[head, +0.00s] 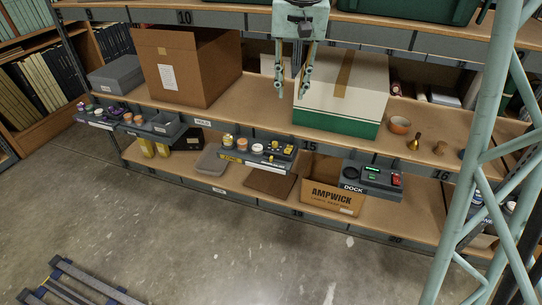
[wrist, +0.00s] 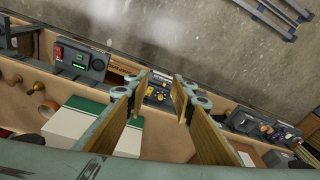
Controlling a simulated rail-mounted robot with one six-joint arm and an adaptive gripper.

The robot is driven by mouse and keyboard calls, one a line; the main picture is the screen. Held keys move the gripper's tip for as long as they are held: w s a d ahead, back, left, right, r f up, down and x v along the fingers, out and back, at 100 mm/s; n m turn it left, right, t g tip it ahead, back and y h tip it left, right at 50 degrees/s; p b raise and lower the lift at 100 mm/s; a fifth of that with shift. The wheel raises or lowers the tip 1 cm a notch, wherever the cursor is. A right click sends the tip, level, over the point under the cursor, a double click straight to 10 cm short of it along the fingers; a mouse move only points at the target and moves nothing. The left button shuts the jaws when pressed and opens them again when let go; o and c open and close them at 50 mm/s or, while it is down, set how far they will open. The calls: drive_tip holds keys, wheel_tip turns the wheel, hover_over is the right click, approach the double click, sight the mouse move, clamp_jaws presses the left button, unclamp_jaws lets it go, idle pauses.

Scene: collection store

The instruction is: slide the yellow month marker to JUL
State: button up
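A dark control panel (head: 257,152) with small yellow parts and several round pieces stands out from the front of the middle shelf. Which yellow part is the month marker cannot be told at this size, and no month lettering such as JUL is readable. My gripper (head: 296,92) hangs above and behind the panel, in front of a green-and-white box. In the wrist view my gripper (wrist: 157,86) is open and empty, with its two fingers apart. The panel (wrist: 158,88) shows beyond and between the fingers, clear of both.
A cardboard box (head: 196,68) and the green-and-white box (head: 340,98) stand on the shelf. A dock unit (head: 372,178) sits at the shelf front to the right, small trays (head: 150,122) to the left. A teal lattice post (head: 478,165) rises at right. Floor in front is mostly clear.

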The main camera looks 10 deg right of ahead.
drive_tip(key=w+f+m+p, duration=0.1)
drive_tip(key=w+f+p, duration=0.1)
drive_tip(key=w+f, duration=1.2)
drive_tip(key=m+g+p, duration=0.2)
hover_over(271, 157)
wheel_tip(271, 157, down, 21)
drive_tip(key=shift+s+r, duration=0.1)
drive_tip(key=shift+r, duration=0.05)
drive_tip(key=shift+f+b, duration=1.35)
drive_tip(key=shift+f, duration=5.55)
drive_tip(key=shift+c, duration=0.7)
clamp_jaws()
